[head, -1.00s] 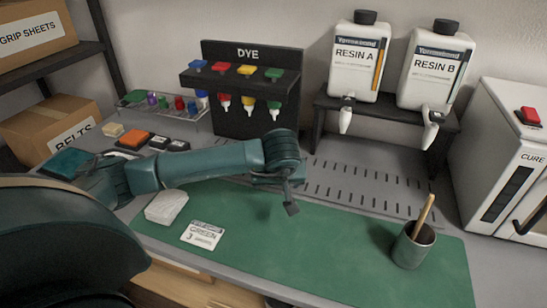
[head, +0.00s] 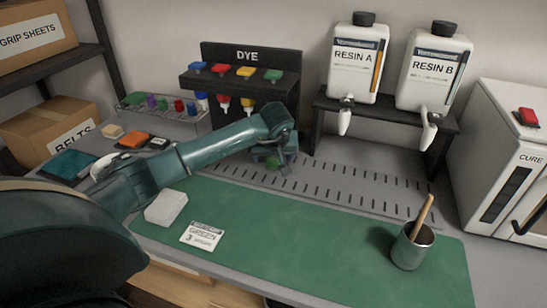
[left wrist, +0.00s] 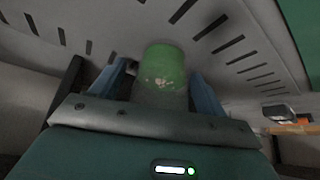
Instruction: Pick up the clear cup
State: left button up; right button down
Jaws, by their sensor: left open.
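A small round cup-like thing (left wrist: 163,75) with green showing through it and pale flecks is between the two blue fingers of my left gripper (left wrist: 160,88) in the left wrist view. My left gripper is open, with a finger on either side of it; contact cannot be told. In the head view, my left gripper (head: 280,160) is low over the slotted grey strip in front of the dye rack. A bit of green (head: 271,162) shows there, mostly hidden by the gripper. My right gripper is not in view.
The dye rack (head: 240,52) stands just behind my left gripper. Resin A (head: 356,62) and Resin B (head: 434,72) jugs stand on a black shelf. A metal cup with a wooden stick (head: 411,248), a card (head: 202,236) and a white block (head: 166,207) are on the green mat (head: 300,232).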

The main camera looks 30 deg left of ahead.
pick_arm(q)
jog(key=shift+c, duration=0.2)
jog(key=c, duration=1)
jog(key=shift+r, duration=0.1)
